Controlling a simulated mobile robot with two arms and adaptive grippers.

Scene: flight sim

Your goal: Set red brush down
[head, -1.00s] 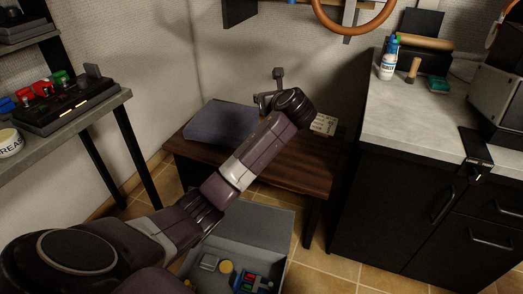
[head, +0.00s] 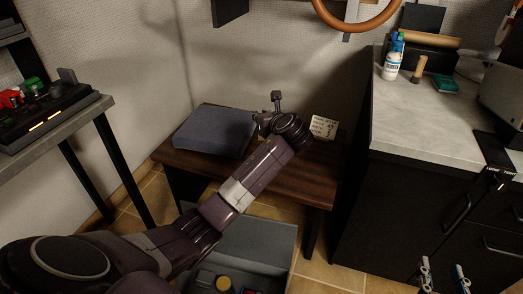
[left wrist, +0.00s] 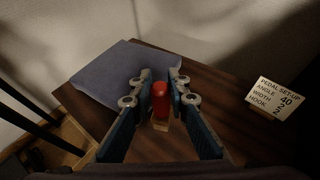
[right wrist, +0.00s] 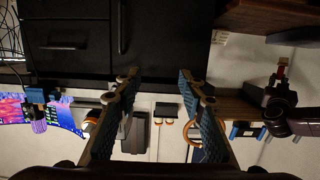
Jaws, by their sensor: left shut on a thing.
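The red brush (left wrist: 160,100) is between the fingers of my left gripper (left wrist: 155,92) in the left wrist view, its rounded red end up and a pale part below. The wooden bench (left wrist: 215,110) is beneath it, and I cannot tell whether the brush touches it. In the head view my left gripper (head: 264,120) is over the bench (head: 305,178), mostly hidden behind its own wrist, so the brush does not show clearly there. My right gripper (head: 442,277) is open and empty at the lower right, in front of the dark cabinet; its spread fingers show in the right wrist view (right wrist: 160,90).
A folded blue-grey cloth or cushion (head: 212,131) lies on the bench left of my left gripper. A grey box (head: 258,238) with items is on the floor in front. Bare wood shows on the bench's right side.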

